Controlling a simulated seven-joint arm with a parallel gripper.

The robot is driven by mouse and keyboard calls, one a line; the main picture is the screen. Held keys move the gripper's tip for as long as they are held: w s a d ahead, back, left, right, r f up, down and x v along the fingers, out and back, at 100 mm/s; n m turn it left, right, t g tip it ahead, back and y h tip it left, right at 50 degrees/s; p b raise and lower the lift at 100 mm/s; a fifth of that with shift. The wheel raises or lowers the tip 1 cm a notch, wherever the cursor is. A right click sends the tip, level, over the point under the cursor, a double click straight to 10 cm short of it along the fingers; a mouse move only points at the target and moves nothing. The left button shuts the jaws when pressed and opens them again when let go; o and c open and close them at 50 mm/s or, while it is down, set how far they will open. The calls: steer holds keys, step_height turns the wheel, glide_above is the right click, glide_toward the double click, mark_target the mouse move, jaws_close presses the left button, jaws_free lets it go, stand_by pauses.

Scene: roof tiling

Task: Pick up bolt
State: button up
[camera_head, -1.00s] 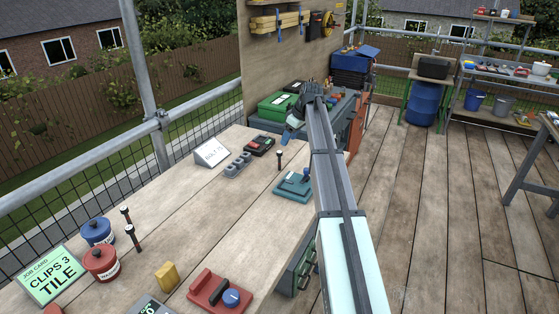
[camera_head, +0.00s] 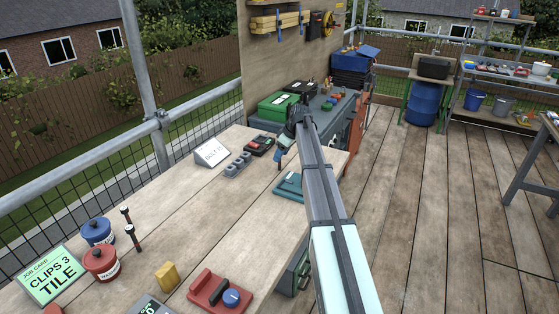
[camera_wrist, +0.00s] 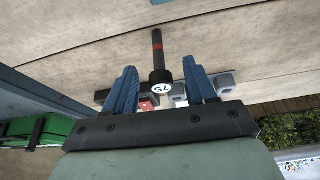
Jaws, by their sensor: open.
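A dark bolt (camera_wrist: 157,48) with a red band and a round head marked 75 shows in the wrist view, in line with the gap between my fingers. My gripper (camera_wrist: 160,70) is open, with one blue finger on each side of the bolt head; I cannot tell whether they touch it. In the head view my gripper (camera_head: 280,155) is low over the far part of the bench and hides most of this bolt.
A teal fixture (camera_head: 288,187) is close in front. Blue (camera_head: 97,231) and red (camera_head: 101,263) tubs stand at left. The middle bench is clear.

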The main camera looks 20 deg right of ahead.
mark_target(278, 170)
steer(key=shift+x, duration=2.3)
steer(key=shift+c, duration=0.5)
jaws_close()
